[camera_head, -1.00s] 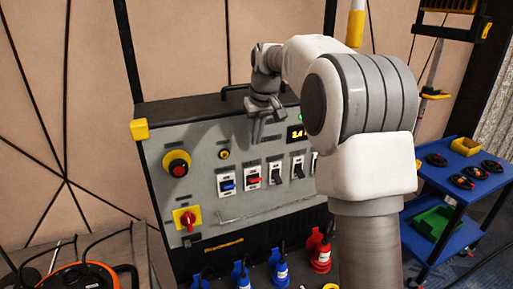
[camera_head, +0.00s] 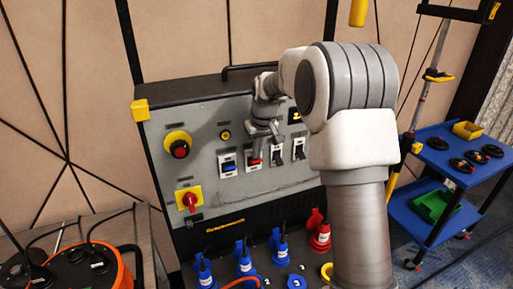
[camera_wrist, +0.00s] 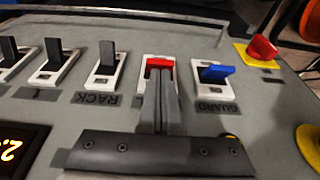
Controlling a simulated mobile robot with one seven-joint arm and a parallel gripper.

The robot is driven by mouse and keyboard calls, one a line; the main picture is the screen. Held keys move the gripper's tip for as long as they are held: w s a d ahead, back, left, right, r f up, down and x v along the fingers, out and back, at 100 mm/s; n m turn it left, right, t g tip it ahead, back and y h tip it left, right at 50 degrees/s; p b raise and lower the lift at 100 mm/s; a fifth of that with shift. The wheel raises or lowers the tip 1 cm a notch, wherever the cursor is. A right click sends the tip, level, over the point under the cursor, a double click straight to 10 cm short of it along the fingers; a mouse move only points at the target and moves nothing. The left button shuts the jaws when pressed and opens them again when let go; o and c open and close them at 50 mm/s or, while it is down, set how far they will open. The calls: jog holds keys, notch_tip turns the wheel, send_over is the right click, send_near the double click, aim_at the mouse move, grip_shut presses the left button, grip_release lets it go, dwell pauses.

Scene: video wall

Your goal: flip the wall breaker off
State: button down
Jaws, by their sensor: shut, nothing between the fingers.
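The panel (camera_head: 214,140) carries a row of breakers on white plates. The red breaker (camera_wrist: 160,63) is in the upper middle of the wrist view; it also shows in the head view (camera_head: 255,162). My gripper (camera_wrist: 161,76) is shut and empty, its fingertips at the red lever; I cannot tell whether they touch it. The fingers hide the red breaker's label. The blue breaker (camera_wrist: 217,73) beside it is labelled GUARD, and the black breaker (camera_wrist: 106,55) on its other side is labelled RACK. No label reading WALL is visible.
A red rotary switch on a yellow plate (camera_head: 189,199) and a round red button (camera_head: 179,149) sit left of the breakers. Blue plugs (camera_head: 244,262) stand low in front. A blue cart (camera_head: 440,158) stands at right.

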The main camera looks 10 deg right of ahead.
jog(key=shift+s+f+t+b, duration=0.35)
jog(key=shift+t+b, duration=0.35)
jog(key=shift+b, duration=1.7)
jog(key=b, duration=0.3)
jog(key=f+t+b, duration=0.1)
jog(key=b, duration=0.2)
jog(key=shift+s+d+f+y, duration=0.15)
jog(key=shift+s+y, duration=0.15)
jog(key=shift+s, duration=0.05)
jog(key=t+b, duration=0.1)
jog(key=b, duration=0.3)
jog(key=t+b, duration=0.2)
jog(key=b, duration=0.2)
jog(key=s+t+b, duration=0.1)
jog(key=b, duration=0.4)
jog(key=shift+s+d+f+t+y, duration=0.1)
jog(key=shift+f+t+y, duration=0.2)
jog(key=shift+f+y, duration=0.1)
jog(key=shift+w+r+p, duration=0.35)
jog(key=shift+w+p, duration=0.25)
jog(key=shift+w, duration=0.1)
jog(key=shift+r, duration=0.15)
